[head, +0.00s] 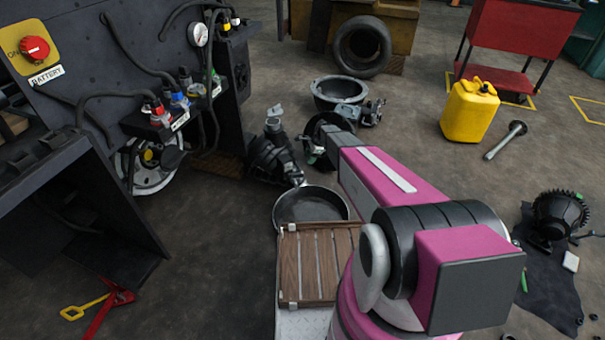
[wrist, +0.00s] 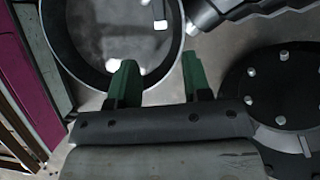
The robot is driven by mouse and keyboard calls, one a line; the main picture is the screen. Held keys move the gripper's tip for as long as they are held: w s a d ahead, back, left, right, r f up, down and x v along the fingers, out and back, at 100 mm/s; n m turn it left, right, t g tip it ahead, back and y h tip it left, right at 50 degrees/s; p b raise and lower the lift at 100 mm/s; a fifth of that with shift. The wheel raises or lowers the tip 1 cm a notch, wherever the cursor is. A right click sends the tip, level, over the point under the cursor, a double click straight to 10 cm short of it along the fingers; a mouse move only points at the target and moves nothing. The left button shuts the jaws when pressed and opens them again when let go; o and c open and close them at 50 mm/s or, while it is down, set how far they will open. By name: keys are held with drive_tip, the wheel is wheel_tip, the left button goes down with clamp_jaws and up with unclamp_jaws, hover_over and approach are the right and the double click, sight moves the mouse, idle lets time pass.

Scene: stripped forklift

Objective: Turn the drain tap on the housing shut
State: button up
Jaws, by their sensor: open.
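The dark ribbed housing (head: 270,155) stands on the floor in the head view, left of my arm. A small pale fitting (head: 298,181) at its lower right, over the pan edge, may be the drain tap; its handle position cannot be told. Part of the ribbed housing shows at the upper right of the wrist view (wrist: 262,10). My gripper (wrist: 155,72) has two green fingers, apart and empty, seen over the near rim of a round pan. In the head view my arm hides the gripper.
The black drain pan (head: 310,206) sits beside the housing, with a slatted wooden crate (head: 318,262) nearer me. A dark disc with bolts (wrist: 285,90) lies close right of my fingers. The forklift frame (head: 75,190) stands left; a yellow canister (head: 469,112) stands farther right.

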sight(297, 175)
drive_tip(key=shift+m, duration=0.3)
drive_tip(key=x, duration=1)
drive_tip(key=shift+a+f, duration=0.2)
drive_tip(key=shift+f, duration=0.15)
drive_tip(key=shift+s, duration=0.1)
clamp_jaws()
